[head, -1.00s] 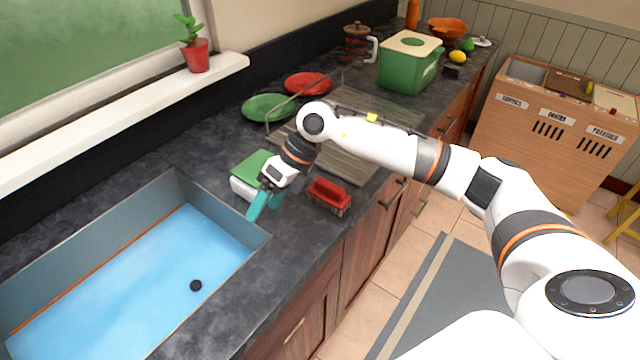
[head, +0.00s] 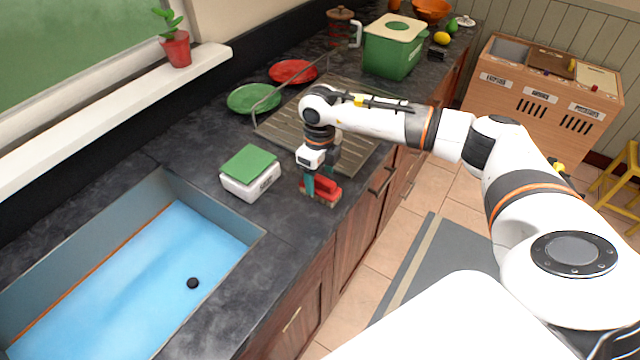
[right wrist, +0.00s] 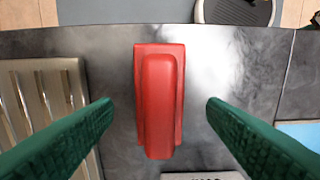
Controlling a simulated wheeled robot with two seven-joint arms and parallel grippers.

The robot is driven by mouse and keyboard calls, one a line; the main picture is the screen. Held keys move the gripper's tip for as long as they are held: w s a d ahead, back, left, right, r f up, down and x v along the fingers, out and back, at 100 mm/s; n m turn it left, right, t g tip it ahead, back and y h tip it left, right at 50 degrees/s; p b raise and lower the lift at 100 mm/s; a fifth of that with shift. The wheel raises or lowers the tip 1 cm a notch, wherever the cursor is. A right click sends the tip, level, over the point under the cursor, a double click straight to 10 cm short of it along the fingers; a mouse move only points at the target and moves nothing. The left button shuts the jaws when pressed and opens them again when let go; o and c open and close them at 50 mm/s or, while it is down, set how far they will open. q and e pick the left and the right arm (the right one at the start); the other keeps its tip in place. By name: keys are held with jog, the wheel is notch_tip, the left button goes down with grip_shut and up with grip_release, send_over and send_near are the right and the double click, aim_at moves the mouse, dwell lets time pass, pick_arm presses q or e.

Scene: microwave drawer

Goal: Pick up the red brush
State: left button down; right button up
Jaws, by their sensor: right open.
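The red brush (head: 322,190) lies on the dark countertop near its front edge, to the right of the white box with the green top. My right gripper (head: 319,187) is right at the brush in the head view, pointing down, with its teal fingers over it. In the right wrist view the red brush (right wrist: 159,100) lies lengthwise between the two open green fingers (right wrist: 160,108), with a gap on both sides. The fingers do not touch it there. My left gripper is not in view.
A white box with a green top (head: 250,172) stands left of the brush. A sink with a blue basin (head: 150,270) is at the lower left. A ribbed drainboard (head: 283,125) and green and red plates (head: 254,98) are behind. A green bin (head: 392,50) stands further back.

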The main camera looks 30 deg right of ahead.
aim_at(320, 178)
notch_tip(320, 178, down, 3)
jog(key=shift+s+f+p, duration=0.1)
jog(key=shift+f+p, duration=0.1)
jog(key=shift+p, duration=0.4)
jog(key=shift+f, duration=0.3)
jog(key=c, duration=1.1)
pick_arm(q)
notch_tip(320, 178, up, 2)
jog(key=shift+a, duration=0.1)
pick_arm(e)
jog(key=shift+o, duration=0.2)
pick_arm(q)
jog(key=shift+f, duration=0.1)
pick_arm(e)
jog(key=shift+r, duration=0.15)
